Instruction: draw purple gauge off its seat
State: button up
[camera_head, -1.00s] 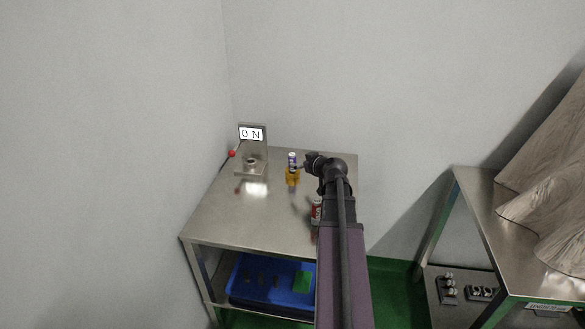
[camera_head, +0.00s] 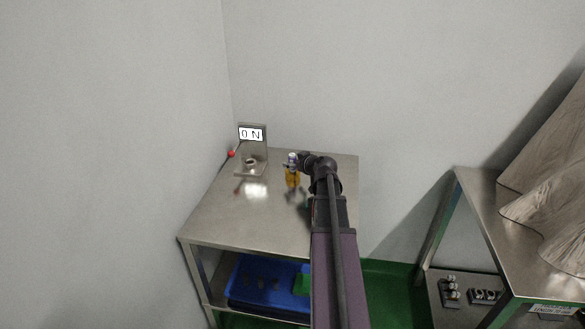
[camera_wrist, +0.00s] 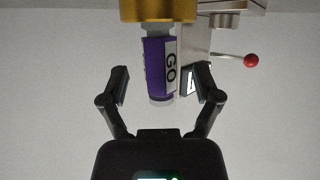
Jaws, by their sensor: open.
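The purple gauge (camera_wrist: 154,62), with a white label reading "GO", is upright in its yellow seat (camera_wrist: 158,9); the wrist view shows them upside down. In the head view, the gauge (camera_head: 292,157) is partly covered by my gripper, and the yellow seat (camera_head: 292,178) is on the steel table. My gripper (camera_wrist: 163,75) is open, with one finger on each side of the gauge. Gaps show between the fingers and the gauge in the wrist view.
A grey stand (camera_head: 252,153) with an "ON" sign and a round socket is left of the seat. A red-knobbed lever (camera_head: 231,154) is beside it. The front left of the steel table (camera_head: 235,225) is clear. A blue tray (camera_head: 262,290) is on the shelf below.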

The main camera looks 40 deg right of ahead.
jog(key=shift+w+f, duration=0.25)
jog(key=shift+w, duration=0.35)
grip_shut()
